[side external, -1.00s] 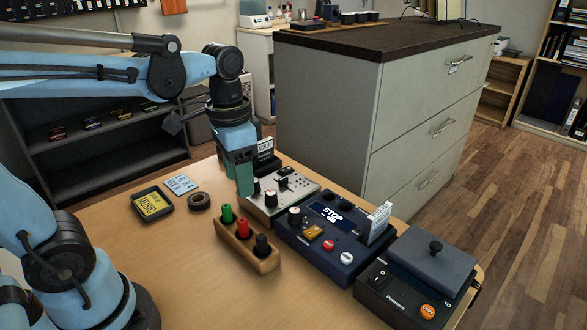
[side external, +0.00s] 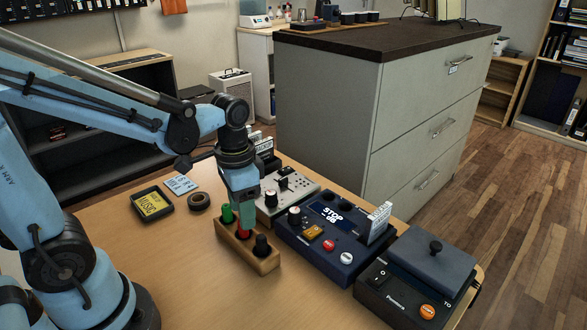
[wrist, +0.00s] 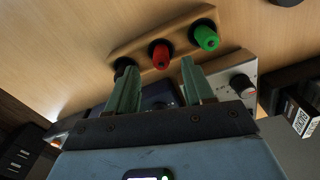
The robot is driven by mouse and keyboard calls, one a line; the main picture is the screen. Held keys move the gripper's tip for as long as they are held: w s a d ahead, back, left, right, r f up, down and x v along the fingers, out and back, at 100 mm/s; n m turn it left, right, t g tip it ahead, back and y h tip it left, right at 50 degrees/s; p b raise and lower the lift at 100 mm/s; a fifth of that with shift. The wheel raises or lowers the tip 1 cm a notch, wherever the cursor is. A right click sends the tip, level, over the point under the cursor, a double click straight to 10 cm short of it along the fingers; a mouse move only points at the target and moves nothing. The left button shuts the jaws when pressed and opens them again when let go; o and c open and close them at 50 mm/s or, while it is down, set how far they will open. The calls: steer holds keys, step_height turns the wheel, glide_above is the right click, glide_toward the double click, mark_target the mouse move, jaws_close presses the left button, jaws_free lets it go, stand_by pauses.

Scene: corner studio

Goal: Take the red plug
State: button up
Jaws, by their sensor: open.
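The red plug (side external: 244,234) stands in the middle of a wooden block (side external: 266,266), between a green plug (side external: 227,214) and a black plug (side external: 262,245). My gripper (side external: 243,212) is above the red plug and partly hides it in the side view. In the wrist view the red plug (wrist: 160,55) lies just past the tips of my gripper (wrist: 160,70), roughly in line with the gap. The fingers are apart with nothing held between them. Whether the tips touch the plug, I cannot tell.
A grey panel with knobs (side external: 292,194) stands behind the block. A dark blue STOP console (side external: 318,250) is to its right, and a black box with a lid (side external: 420,275) farther right. A tape roll (side external: 198,201) and a yellow-labelled tray (side external: 152,203) lie left on the table.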

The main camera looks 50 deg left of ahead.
steer(key=shift+s+a+f, duration=0.1)
steer(key=shift+f, duration=2)
jaws_close()
